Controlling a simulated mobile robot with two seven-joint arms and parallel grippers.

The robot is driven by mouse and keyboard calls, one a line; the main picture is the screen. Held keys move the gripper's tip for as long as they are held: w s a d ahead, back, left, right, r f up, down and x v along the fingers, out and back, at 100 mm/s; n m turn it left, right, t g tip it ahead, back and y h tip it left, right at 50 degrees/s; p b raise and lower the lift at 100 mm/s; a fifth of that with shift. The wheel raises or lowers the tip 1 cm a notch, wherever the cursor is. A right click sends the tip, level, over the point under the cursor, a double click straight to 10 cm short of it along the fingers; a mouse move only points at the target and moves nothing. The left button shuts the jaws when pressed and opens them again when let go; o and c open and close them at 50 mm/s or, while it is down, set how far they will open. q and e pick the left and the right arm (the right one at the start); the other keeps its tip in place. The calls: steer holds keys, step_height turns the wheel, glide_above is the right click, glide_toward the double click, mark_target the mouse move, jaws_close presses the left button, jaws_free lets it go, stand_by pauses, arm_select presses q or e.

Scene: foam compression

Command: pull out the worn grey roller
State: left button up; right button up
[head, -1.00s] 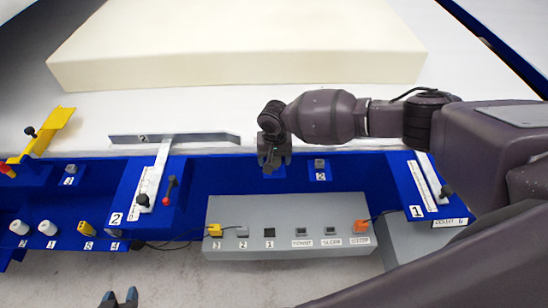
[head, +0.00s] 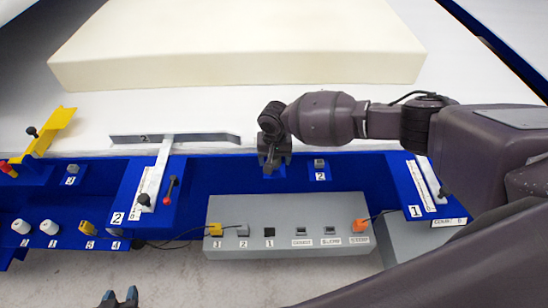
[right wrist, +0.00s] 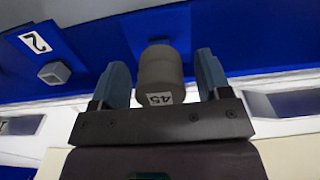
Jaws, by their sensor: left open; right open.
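The grey roller (right wrist: 160,74) shows in the right wrist view, with a white label reading 45, against the blue panel. My right gripper (right wrist: 162,60) is open with one finger on each side of the roller; narrow gaps show between the fingers and it. In the head view my right gripper (head: 269,165) is at the blue bench's edge, and the roller there is hidden or too small to tell. My left gripper (head: 118,298) is open and empty at the bottom edge of the head view, in front of the bench.
A cream foam block (head: 240,45) lies on the white table behind. A grey control box (head: 290,230) with several buttons stands in front. A grey square button (head: 319,163) labelled 2 is right of my right gripper. A grey fence bar (head: 175,138) lies to the left.

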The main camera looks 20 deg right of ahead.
steer(key=c, duration=1.2)
steer(key=shift+r+p, duration=0.65)
steer(key=shift+r, duration=0.05)
steer(key=shift+r+p, duration=0.3)
steer(key=shift+p, duration=0.05)
steer(key=shift+r+p, duration=1.2)
steer(key=shift+p, duration=0.2)
steer(key=shift+r+p, duration=0.45)
steer(key=shift+p, duration=0.1)
steer(key=shift+r+p, duration=0.2)
steer(key=shift+p, duration=0.15)
steer(key=shift+r, duration=0.1)
